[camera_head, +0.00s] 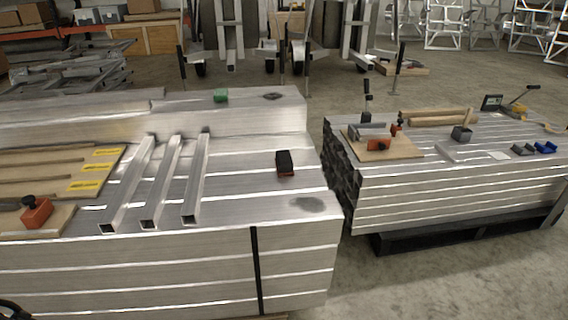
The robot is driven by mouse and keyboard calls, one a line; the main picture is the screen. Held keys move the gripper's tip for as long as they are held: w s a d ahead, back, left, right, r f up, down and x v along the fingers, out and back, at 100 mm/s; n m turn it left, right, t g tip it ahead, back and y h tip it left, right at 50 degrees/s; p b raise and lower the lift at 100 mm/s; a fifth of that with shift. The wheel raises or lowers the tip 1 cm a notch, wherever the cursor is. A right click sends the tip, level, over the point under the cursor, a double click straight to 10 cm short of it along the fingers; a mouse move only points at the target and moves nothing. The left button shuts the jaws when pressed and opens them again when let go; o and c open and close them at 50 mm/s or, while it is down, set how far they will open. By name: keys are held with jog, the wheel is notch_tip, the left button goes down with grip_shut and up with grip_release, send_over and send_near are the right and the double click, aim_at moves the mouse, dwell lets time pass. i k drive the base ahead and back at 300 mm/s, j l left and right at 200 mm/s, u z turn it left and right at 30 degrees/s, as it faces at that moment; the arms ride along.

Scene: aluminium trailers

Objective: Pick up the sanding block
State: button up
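A small block with a black top and a reddish-orange lower edge (284,162) lies on the left stack of aluminium tubes (255,190), right of three loose square tubes; it looks like the sanding block. A small green block (220,95) lies farther back on the raised part of that stack; I cannot tell what it is. A dark curved shape at the bottom left corner may be part of my gripper (14,310). It is cut off by the frame, well apart from the black-topped block, and its fingers cannot be made out.
Three loose square tubes (163,178) and an orange-red tool (37,211) lie left of the block. A second stack (450,195) on the right holds clamps, wood and tools. A floor gap separates the stacks. The surface around the block is clear.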

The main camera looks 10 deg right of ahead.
aim_at(283, 161)
jog(key=i+l+z, duration=0.2)
jog(key=i, duration=0.55)
jog(key=i+l+z, duration=0.2)
jog(key=i, duration=0.5)
jog(key=j, duration=0.1)
